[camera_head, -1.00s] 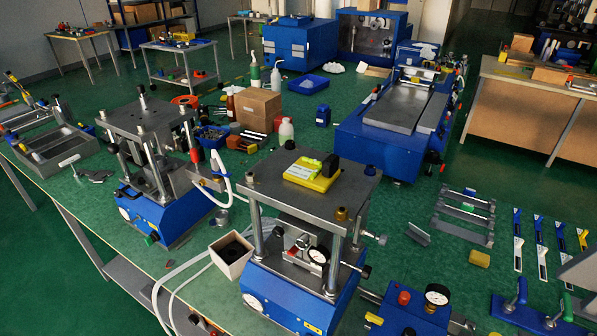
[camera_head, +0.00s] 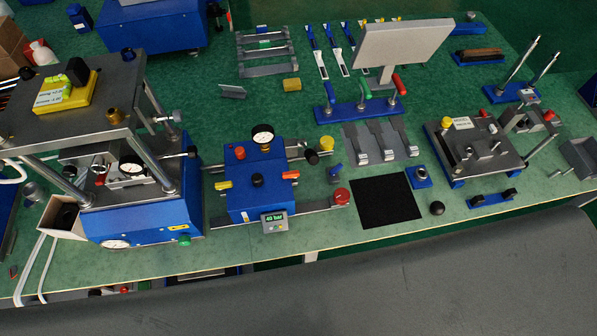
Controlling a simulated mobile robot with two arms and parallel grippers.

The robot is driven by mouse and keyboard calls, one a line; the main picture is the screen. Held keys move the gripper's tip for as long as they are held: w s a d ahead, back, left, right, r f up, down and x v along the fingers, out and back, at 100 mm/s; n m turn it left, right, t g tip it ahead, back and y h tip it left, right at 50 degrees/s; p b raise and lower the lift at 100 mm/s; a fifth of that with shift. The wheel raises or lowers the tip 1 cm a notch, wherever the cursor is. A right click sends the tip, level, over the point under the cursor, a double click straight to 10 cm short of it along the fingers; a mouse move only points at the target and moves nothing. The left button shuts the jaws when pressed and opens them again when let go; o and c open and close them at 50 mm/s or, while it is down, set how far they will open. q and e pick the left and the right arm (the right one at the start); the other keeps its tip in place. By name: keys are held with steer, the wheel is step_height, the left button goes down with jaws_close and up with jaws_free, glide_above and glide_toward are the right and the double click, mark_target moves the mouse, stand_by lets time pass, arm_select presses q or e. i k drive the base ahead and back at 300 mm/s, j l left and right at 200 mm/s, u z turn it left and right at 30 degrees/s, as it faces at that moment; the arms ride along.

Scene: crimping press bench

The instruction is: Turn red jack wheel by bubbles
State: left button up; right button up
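Neither of my grippers shows in this view. A red round knob (camera_head: 341,196) sits at the right end of a rail beside the blue unit (camera_head: 257,185) with a gauge and a "40 bar" display. Another red knob (camera_head: 548,115) is at the right on a metal fixture. I cannot tell which, if either, is the jack wheel. No bubble vial can be made out for certain. A fixture with a flat metal plate (camera_head: 448,150) stands at the right and carries a yellow round piece (camera_head: 462,123).
A blue press (camera_head: 145,215) with a metal top plate stands at the left, a yellow device (camera_head: 66,92) on it. A grey panel on a stand (camera_head: 403,45), a blue lever rack (camera_head: 350,110) and a black mat (camera_head: 386,200) occupy the middle. Green bench surface shows between them.

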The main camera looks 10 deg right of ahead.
mark_target(341, 196)
steer(key=z, duration=0.8)
